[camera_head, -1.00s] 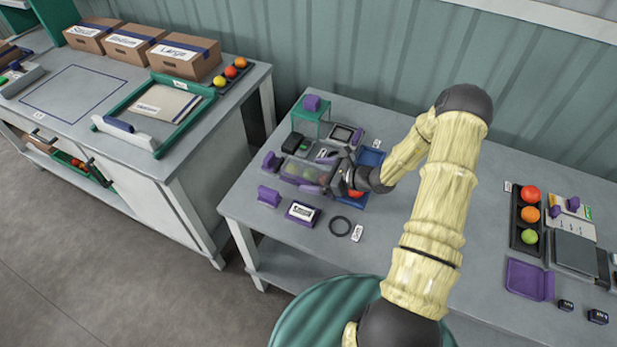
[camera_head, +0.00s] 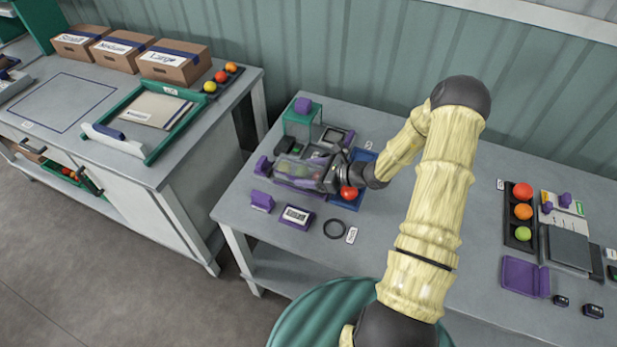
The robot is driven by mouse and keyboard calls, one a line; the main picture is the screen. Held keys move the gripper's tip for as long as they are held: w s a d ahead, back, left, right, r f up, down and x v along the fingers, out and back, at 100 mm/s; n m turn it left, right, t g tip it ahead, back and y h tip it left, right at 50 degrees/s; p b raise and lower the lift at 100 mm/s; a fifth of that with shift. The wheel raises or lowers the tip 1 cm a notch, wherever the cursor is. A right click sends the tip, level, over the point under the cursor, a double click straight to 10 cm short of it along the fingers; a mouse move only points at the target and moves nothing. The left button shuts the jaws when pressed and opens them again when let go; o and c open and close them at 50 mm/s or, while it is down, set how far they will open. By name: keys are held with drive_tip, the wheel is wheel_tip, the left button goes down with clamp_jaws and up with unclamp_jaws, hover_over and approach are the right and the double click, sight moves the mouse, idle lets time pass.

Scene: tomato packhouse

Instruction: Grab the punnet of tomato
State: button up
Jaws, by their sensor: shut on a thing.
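The clear punnet (camera_head: 297,172) lies at the left part of the middle table, with green tomatoes dimly seen through its side. My gripper (camera_head: 333,173) reaches it from the right and is shut on its right end. The fingers are dark and small, so their exact contact is hard to see. I cannot tell for sure whether the punnet is clear of the surface. A red tomato (camera_head: 348,193) sits just below my gripper, over a blue tray (camera_head: 345,204).
A green stand (camera_head: 302,120) with a purple block is behind the punnet. A purple-framed label (camera_head: 296,216), a purple holder (camera_head: 262,201) and a black ring (camera_head: 335,229) lie in front. A tomato rack (camera_head: 507,231) stands at right.

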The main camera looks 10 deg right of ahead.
wheel_tip(320, 180, up, 8)
drive_tip(key=shift+f+b, duration=0.25)
drive_tip(key=shift+b, duration=0.05)
idle(0.5)
